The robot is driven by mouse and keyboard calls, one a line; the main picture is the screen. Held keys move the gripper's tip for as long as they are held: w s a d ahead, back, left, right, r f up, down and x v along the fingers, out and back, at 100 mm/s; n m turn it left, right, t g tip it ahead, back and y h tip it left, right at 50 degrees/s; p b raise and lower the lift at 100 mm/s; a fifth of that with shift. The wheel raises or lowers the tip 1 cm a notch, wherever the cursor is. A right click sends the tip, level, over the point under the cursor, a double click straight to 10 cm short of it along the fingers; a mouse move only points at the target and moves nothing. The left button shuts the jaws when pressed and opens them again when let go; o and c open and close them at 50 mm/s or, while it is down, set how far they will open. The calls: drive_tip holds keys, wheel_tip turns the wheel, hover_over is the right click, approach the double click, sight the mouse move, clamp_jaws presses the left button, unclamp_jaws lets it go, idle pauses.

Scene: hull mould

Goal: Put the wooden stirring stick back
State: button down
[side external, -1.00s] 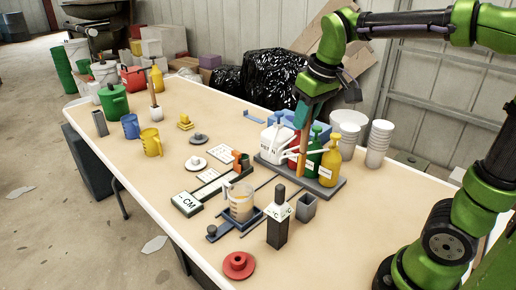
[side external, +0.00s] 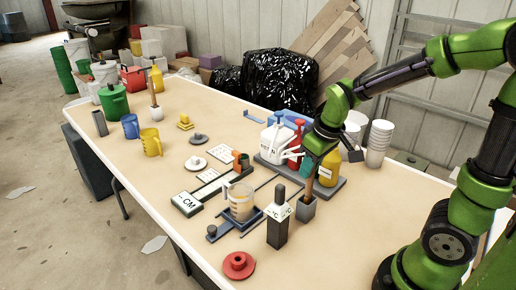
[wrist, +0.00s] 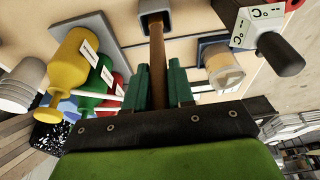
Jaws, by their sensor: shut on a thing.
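The wooden stirring stick (side external: 309,188) is upright in my gripper (side external: 312,170), just above the grey square holder (side external: 306,210). In the wrist view the stick (wrist: 157,55) runs between the two green fingers of my gripper (wrist: 160,78), which are shut on it. Its far end reaches the opening of the grey holder (wrist: 145,6). The end appears to be at or just inside the holder's mouth; the exact depth cannot be told. A beaker of amber liquid (side external: 240,203) stands on a blue-grey stand left of the holder.
A black device with a white display (side external: 277,230) stands close in front of the holder. Pump bottles, including a yellow one (side external: 330,168), stand on a grey tray behind my gripper. White cups (side external: 378,145) are at right. A red disc (side external: 238,265) lies near the front edge.

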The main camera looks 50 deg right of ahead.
drive_tip(key=c, duration=1)
unclamp_jaws()
drive_tip(key=shift+f, duration=0.1)
drive_tip(key=v, duration=1.2)
drive_tip(key=s+a+m+t, duration=0.1)
drive_tip(key=a, duration=0.1)
drive_tip(key=s+a+f+m+t+y, duration=0.1)
drive_tip(key=s+a, duration=0.1)
drive_tip(key=a, duration=0.1)
drive_tip(key=s+a+m+t+y, duration=0.1)
drive_tip(key=s+a+m+t, duration=0.1)
drive_tip(key=shift+a+f, duration=0.15)
